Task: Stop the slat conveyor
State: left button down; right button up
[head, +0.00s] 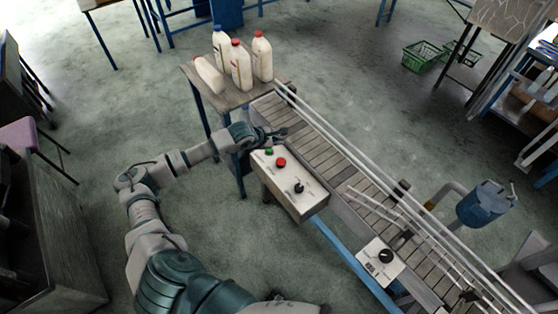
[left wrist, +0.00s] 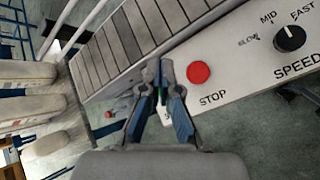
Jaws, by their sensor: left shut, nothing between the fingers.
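The slat conveyor (head: 322,155) runs from the upper middle to the lower right in the head view; its slats (left wrist: 135,35) also show in the left wrist view. A white control box (head: 298,183) is on its near side, with a green button (head: 269,152), a red button (head: 281,162) and a black knob (head: 299,187). In the left wrist view the red button (left wrist: 198,72) is labelled STOP and the knob (left wrist: 289,38) SPEED. My left gripper (left wrist: 157,70) is shut and empty, just left of the red button, over the green button's area, which it mostly hides. Contact cannot be told.
Several white bottles with red or blue caps (head: 240,65) are on a small table (head: 230,98) at the conveyor's far end. A second white box with a knob (head: 380,263) and a blue funnel-like vessel (head: 485,203) are farther along. Guide rails line the belt.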

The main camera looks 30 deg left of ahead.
pick_arm(q)
jog(key=b, duration=0.2)
send_over(280, 162)
jog(key=f, duration=0.4)
jog(key=shift+d+f, duration=0.15)
jog(key=shift+d, duration=0.05)
jog(key=f+b, duration=0.1)
jog(key=f, duration=0.1)
jog(key=a+f+b, duration=0.1)
jog(key=f, duration=0.1)
jog(key=shift+a+f+b, duration=0.1)
jog(key=shift+f+b, duration=0.1)
jog(key=shift+b, duration=0.15)
jog(key=shift+d+r, duration=0.15)
jog(key=shift+d, duration=0.3)
jog(key=shift+a, duration=0.35)
jog(key=shift+d, duration=0.2)
pick_arm(e)
notch_tip(280, 162, down, 5)
jog(key=shift+s+r, duration=0.1)
pick_arm(q)
jog(key=shift+d, duration=0.1)
pick_arm(e)
jog(key=shift+d, duration=0.3)
